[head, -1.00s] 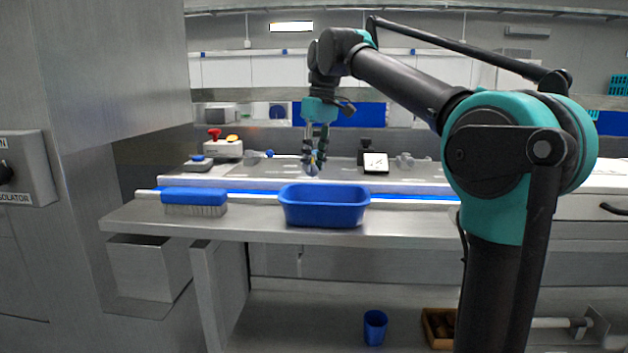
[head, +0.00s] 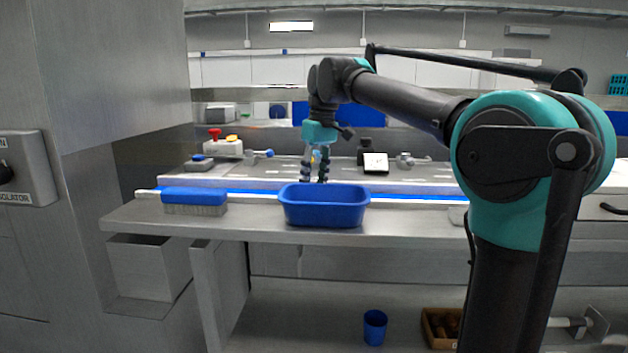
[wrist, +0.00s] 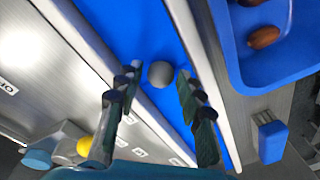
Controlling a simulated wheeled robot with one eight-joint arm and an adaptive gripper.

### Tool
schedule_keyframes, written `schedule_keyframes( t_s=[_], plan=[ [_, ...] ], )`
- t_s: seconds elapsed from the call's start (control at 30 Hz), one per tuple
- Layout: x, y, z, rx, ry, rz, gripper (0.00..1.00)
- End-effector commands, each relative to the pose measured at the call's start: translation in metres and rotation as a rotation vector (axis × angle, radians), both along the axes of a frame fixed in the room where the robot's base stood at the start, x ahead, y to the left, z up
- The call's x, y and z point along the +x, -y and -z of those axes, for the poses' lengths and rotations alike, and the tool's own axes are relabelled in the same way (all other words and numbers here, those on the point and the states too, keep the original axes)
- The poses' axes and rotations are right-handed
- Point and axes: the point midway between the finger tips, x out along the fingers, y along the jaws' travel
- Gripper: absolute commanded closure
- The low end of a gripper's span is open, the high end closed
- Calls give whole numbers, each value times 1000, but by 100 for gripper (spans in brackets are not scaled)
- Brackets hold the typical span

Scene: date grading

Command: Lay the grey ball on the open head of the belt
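The grey ball (wrist: 161,73) shows in the wrist view against the blue belt (wrist: 178,112), between my fingertips. A strip of blue shows on both sides of the ball, so the fingers stand clear of it. My gripper (wrist: 157,85) is open. In the head view my gripper (head: 314,180) points straight down over the belt (head: 250,191), just behind the blue tub.
The blue tub (head: 325,217) stands in front of the belt, and dates (wrist: 264,37) lie in it. A blue brush (head: 194,194) lies to its left. A control box (head: 223,149) with red and yellow buttons and a small dark-framed sign (head: 376,162) stand behind the belt.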

Motion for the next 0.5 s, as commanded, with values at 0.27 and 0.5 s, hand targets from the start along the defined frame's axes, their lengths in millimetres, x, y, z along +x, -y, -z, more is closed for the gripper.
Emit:
schedule_keyframes(
  t_s=[0.27, 0.5],
  plan=[
    [0, 0, 0, 0, 0, 0, 51],
    [0, 1, -13, 0, 0, 0, 51]
  ],
)
